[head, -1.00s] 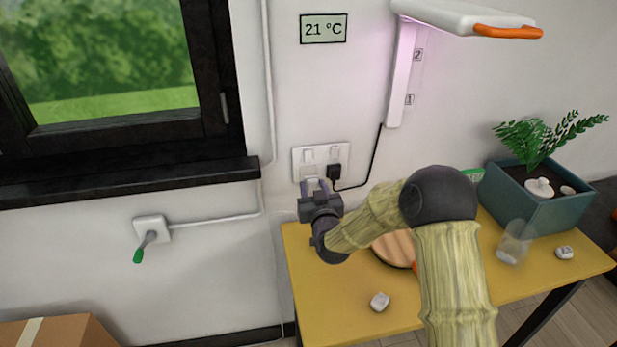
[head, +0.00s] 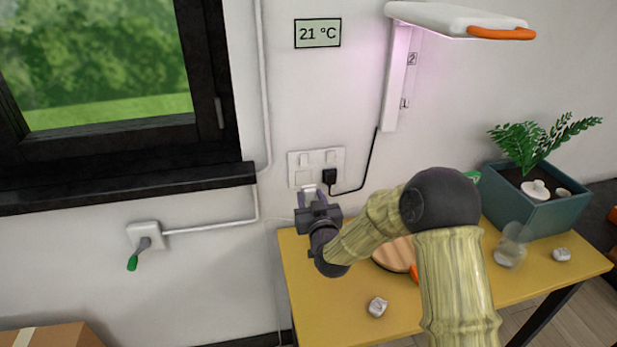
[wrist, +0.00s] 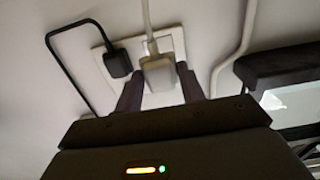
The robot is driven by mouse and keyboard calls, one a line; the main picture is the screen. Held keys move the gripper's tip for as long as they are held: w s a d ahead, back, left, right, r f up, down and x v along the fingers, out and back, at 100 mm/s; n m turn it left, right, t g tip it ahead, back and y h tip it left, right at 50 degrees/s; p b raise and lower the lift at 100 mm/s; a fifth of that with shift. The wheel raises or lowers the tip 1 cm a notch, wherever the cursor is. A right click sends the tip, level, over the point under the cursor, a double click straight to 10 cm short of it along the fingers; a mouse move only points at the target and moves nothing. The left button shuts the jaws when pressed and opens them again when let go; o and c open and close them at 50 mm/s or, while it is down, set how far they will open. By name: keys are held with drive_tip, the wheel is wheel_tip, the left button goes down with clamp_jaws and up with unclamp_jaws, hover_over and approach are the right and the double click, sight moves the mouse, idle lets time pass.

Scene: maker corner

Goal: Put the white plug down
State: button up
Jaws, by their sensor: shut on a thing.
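My gripper (head: 318,194) is in front of the wall socket plate (head: 332,155), above the back left corner of the yellow table (head: 305,292). It is shut on the white plug (wrist: 157,74), which sits between the fingers in the wrist view, with its pale cord running upward there. In the head view only a small part of the white plug (head: 309,187) shows at the fingertips. The left socket shows behind it, so the plug looks close to the plate but off it; the exact gap is hard to tell.
A black plug (head: 330,176) sits in the right socket, its cord running up to the lamp (head: 460,18). The table holds a round wooden board (head: 392,256), a small whitish object (head: 378,307), a clear glass (head: 512,250) and a planter (head: 535,212). The table's front left is clear.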

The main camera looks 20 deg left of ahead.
drive_tip(key=s+d+m+t+h+p, duration=0.1)
drive_tip(key=d+m+h+p, duration=0.2)
drive_tip(key=d, duration=1.5)
drive_tip(key=s+d+m+t+h+p, duration=0.1)
drive_tip(key=d+m+h+p, duration=0.2)
drive_tip(key=d, duration=1.6)
drive_tip(key=h+p, duration=0.3)
drive_tip(key=p, duration=0.2)
drive_tip(key=shift+d+r+t+h+p, duration=0.15)
drive_tip(key=shift+r+t+h+p, duration=0.15)
drive_tip(key=shift+r+t, duration=0.1)
drive_tip(key=shift+f, duration=0.1)
